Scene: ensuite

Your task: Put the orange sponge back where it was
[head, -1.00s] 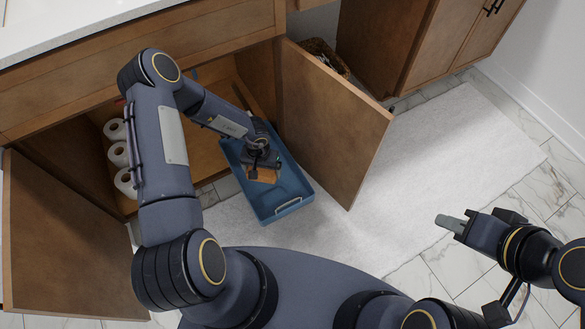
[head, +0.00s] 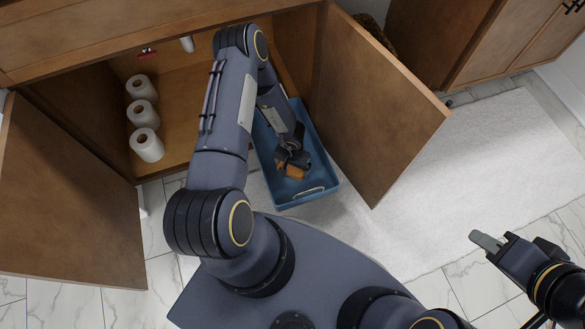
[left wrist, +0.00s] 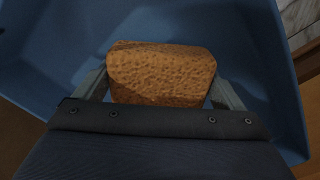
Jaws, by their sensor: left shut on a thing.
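The orange sponge (left wrist: 160,75) is between the two fingers of my left gripper (head: 290,168), which is shut on it. In the head view the sponge (head: 290,171) shows as a small orange patch under the gripper. Both are over the blue bin (head: 320,183), whose inside surrounds the sponge in the left wrist view. I cannot tell whether the sponge touches the bin's floor. My right gripper (head: 487,241) is at the right of the head view over the floor, away from the bin. Its fingers look close together, but I cannot tell whether it is open or shut.
The cabinet stands open, with a left door (head: 70,200) and a right door (head: 375,110). Several white paper rolls (head: 147,145) stand inside at left. The bin sticks out beside the right door. A white rug (head: 460,170) covers the floor at right.

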